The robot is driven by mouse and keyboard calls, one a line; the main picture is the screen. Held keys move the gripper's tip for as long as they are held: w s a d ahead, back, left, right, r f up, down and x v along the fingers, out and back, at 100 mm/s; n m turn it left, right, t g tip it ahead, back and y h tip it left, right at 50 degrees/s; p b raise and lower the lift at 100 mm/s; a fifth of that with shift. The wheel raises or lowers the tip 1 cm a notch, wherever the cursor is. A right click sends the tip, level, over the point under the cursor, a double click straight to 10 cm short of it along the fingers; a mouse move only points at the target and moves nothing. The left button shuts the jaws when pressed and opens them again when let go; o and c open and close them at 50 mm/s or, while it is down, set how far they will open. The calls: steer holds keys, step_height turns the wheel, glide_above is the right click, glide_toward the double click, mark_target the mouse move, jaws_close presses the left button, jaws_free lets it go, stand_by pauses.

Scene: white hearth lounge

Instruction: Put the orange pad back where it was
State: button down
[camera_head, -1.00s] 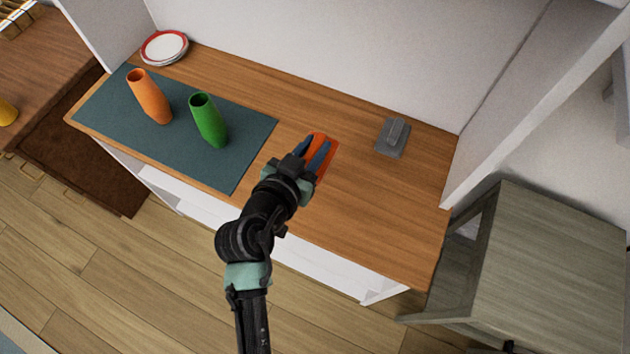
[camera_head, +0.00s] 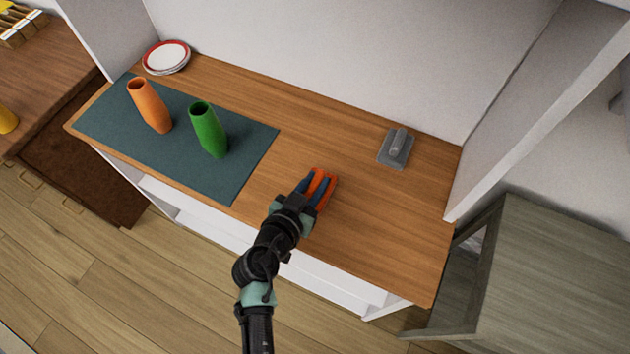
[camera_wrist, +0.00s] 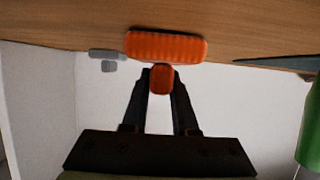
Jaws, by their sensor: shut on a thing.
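The orange pad (camera_head: 319,175) is between the fingers of my gripper (camera_head: 315,188), over the bare wood right of the teal mat. In the wrist view its ribbed orange body (camera_wrist: 166,47) lies beyond the fingertips. A smaller orange grip block (camera_wrist: 160,79) sits between the two dark fingers, which are shut on it. The pad is close to the wooden top (camera_head: 375,215); I cannot tell whether it touches. The fingers hide part of it in the head view.
A green vase (camera_head: 209,131) and an orange vase (camera_head: 150,106) stand on the teal mat (camera_head: 235,165). Plates (camera_head: 167,57) are at the back left. A grey block with a handle (camera_head: 396,147) lies at the back right. The wood around the pad is clear.

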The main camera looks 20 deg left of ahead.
steer(key=shift+f, duration=0.15)
steer(key=c, duration=0.7)
jaws_free()
steer(key=b+v, duration=0.1)
steer(key=v, duration=1.1)
steer(key=shift+r, duration=0.2)
